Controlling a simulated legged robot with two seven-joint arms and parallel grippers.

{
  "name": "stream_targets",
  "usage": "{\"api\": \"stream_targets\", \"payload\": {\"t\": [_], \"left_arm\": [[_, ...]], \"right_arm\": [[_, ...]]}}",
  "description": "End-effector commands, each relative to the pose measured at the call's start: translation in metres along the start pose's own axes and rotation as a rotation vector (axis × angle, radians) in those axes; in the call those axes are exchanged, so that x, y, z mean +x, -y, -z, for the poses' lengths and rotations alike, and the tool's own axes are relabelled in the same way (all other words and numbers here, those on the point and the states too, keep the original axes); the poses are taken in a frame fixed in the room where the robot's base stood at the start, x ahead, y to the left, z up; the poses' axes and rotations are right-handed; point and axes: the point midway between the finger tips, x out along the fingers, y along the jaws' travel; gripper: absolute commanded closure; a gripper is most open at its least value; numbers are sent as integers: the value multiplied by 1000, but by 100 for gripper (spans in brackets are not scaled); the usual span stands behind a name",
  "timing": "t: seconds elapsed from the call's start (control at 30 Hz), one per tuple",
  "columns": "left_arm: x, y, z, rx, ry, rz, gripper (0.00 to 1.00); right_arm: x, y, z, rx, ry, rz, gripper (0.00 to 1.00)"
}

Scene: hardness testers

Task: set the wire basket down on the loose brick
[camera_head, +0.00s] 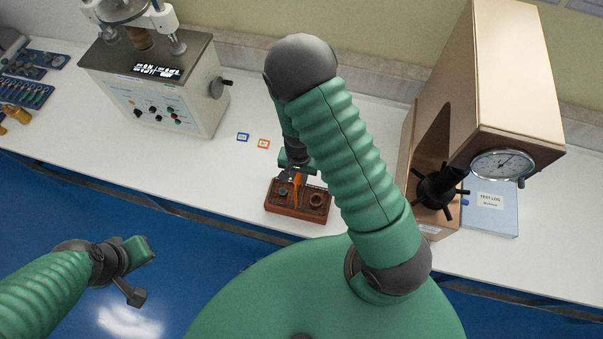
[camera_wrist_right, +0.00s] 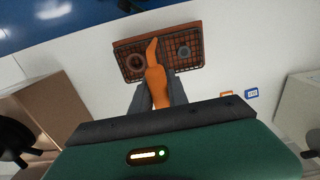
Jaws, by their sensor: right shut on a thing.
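The wire basket (camera_head: 316,192) has dark mesh, an upright orange handle and ring-shaped parts inside. My right gripper (camera_head: 294,172) is shut on the handle, above the basket's middle. In the right wrist view the handle stands between the fingers (camera_wrist_right: 157,98), and the basket (camera_wrist_right: 192,62) lies beyond them. The reddish-brown loose brick (camera_head: 297,213) shows directly below the basket, mostly covered by it; its edge also shows in the right wrist view (camera_wrist_right: 158,36). I cannot tell whether basket and brick touch. My left gripper (camera_head: 138,270) is open and empty over the blue floor.
A hardness tester (camera_head: 165,100) stands at the left, and a tan tester with a dial (camera_head: 500,75) at the right. Small blue (camera_head: 243,137) and orange (camera_head: 264,144) tags lie behind the basket. The white counter (camera_head: 225,175) is clear left of the brick.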

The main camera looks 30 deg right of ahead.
Motion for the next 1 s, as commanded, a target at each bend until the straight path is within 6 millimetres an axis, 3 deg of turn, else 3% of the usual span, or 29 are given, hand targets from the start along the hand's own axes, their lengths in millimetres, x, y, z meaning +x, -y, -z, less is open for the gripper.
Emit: {"api": "stream_targets", "payload": {"t": [0.1,0.13,0.3,0.67,0.77,1.0], "left_arm": [[3,0,-1,-1,0,0,100],[2,0,0,-1,0,0,100],[2,0,0,-1,0,0,100],[2,0,0,0,0,0,100],[3,0,-1,0,0,0,100],[3,0,-1,-1,0,0,100]], "right_arm": [[3,0,1,-1,0,1,100],[2,0,1,-1,0,1,76],[2,-2,3,0,2,2,55],[-2,-2,3,-1,1,3,55],[-18,-1,3,-4,-1,4,55],[-87,0,2,-4,-3,7,55]]}}
